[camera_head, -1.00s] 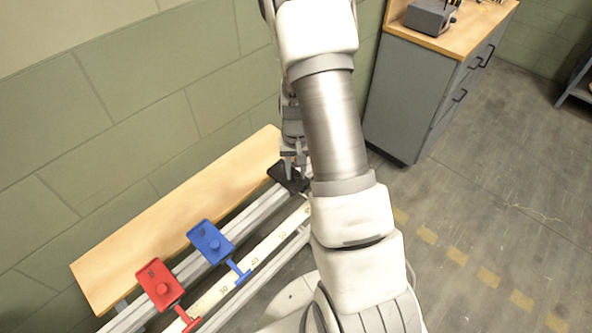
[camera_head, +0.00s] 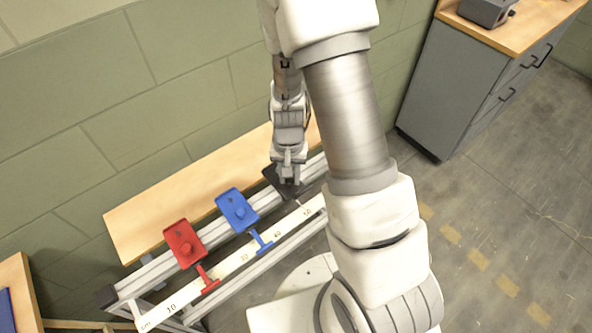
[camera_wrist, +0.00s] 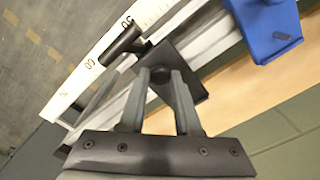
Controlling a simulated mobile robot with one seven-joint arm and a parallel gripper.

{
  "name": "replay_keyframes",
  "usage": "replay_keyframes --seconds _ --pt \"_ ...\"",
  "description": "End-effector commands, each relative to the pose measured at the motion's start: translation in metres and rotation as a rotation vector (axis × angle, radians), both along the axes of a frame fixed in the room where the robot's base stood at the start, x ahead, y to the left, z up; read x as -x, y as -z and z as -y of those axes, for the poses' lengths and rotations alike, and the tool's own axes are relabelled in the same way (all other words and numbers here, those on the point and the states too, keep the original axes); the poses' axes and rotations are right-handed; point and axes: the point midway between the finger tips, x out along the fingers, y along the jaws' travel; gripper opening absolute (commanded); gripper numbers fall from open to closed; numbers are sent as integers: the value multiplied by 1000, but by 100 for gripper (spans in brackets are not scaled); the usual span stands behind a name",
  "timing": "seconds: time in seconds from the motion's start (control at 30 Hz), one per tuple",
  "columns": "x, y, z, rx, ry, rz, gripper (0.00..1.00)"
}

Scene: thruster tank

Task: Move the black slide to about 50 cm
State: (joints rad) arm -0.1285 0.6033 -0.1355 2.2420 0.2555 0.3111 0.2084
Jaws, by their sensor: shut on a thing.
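The black slide (camera_head: 281,185) sits on the metal rail, to the right of the blue slide (camera_head: 238,210) and the red slide (camera_head: 185,243). My gripper (camera_head: 289,180) reaches down onto it from above. In the wrist view, my fingers (camera_wrist: 160,80) are shut around the round knob of the black slide (camera_wrist: 183,72). Its dark pointer (camera_wrist: 125,43) reaches the white scale (camera_wrist: 72,88) between the 50 and 60 marks. The scale also shows in the head view (camera_head: 228,269). The blue slide (camera_wrist: 272,30) is at the wrist view's upper right.
A wooden board (camera_head: 180,198) runs behind the rail, along the green block wall. A grey cabinet (camera_head: 455,85) stands at the upper right. The rail between the black and blue slides shows a short free stretch.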

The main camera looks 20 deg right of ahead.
Motion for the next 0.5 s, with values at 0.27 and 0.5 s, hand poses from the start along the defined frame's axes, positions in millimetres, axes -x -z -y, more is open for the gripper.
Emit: replay_keyframes --seconds 0.27,0.5 --pt "-2 0 2 1 3 4 50" --pt "-1 0 1 1 2 2 62"
